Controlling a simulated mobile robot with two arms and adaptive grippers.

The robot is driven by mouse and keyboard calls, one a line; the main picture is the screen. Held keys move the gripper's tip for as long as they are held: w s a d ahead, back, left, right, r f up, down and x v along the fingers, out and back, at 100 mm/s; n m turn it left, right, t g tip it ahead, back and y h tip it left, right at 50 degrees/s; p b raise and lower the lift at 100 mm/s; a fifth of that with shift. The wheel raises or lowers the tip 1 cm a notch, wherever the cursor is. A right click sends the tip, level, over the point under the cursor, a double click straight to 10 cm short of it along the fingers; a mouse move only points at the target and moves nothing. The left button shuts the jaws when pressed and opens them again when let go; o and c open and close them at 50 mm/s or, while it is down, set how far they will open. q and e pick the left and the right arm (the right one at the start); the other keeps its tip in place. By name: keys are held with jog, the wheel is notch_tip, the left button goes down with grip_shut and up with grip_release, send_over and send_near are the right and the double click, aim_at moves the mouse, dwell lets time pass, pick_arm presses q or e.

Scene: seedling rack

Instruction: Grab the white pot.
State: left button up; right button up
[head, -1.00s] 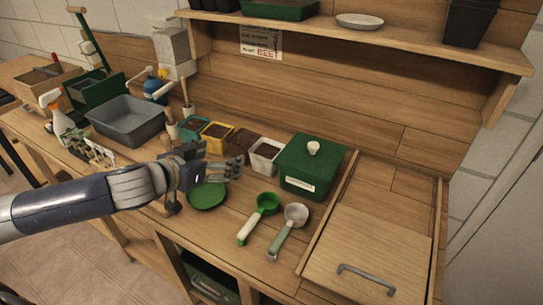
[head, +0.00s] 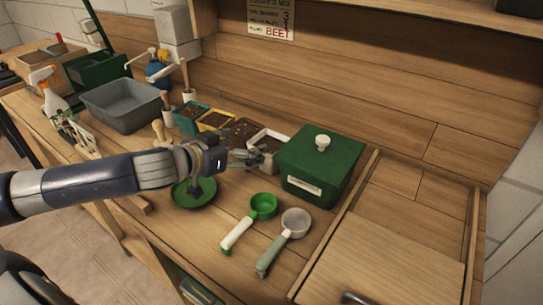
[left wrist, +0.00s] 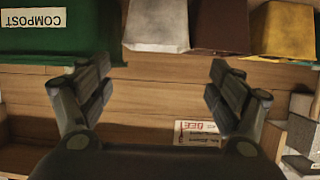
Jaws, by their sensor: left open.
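The white pot (head: 272,141) holds dark soil and stands at the right end of a row of small pots, beside the green lidded box (head: 318,165). My left gripper (head: 254,158) is open, at the near side of the white pot, and hides part of its front. In the left wrist view the white pot (left wrist: 158,24) shows at the top, between and beyond the two spread fingers of my left gripper (left wrist: 160,88). The fingers look empty. My right gripper is not in view.
Brown (head: 241,131), yellow (head: 215,121) and teal (head: 191,118) pots stand left of the white pot. A green saucer (head: 194,192) lies below my left gripper. A green scoop (head: 263,206) and a grey scoop (head: 295,222) lie in front of the green box.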

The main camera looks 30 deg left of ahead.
pick_arm(q)
jog(key=p, duration=0.1)
send_near(276, 141)
jog(key=shift+w, duration=0.6)
jog(key=p+x, duration=0.1)
jog(key=x, duration=0.3)
jog(key=shift+s+a+f, duration=0.1)
jog(key=shift+f, duration=0.1)
jog(key=shift+d, duration=0.2)
jog(key=c, duration=1.3)
jog(key=shift+c, duration=0.8)
